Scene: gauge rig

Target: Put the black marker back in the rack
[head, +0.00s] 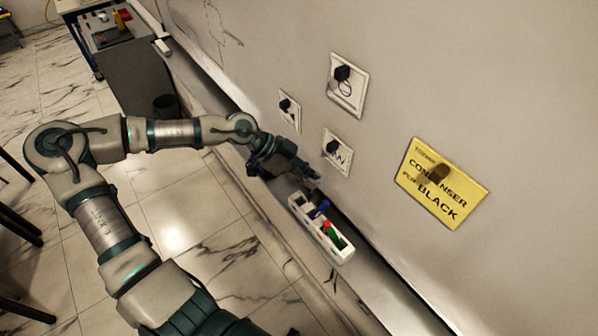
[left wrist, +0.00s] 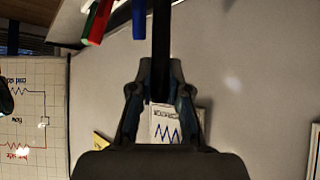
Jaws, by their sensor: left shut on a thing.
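The white rack (head: 311,227) is on the ledge below the wall board. A blue marker (head: 320,209) and a red and green pair of markers (head: 331,233) stand in it. My left gripper (head: 311,177) is just beyond the rack's far end, close to the wall. In the left wrist view, my left gripper (left wrist: 160,70) is shut on the black marker (left wrist: 162,30), which points up the picture beside the blue marker (left wrist: 138,20). In the head view the black marker is hard to make out. My right gripper is out of view.
A yellow sign (head: 442,182) reading "BLACK" is on the wall, right of several white cards (head: 347,85) with black clips or magnets. The narrow ledge (head: 378,292) continues past the rack. A cluttered bench (head: 105,28) stands far left. The tiled floor is open.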

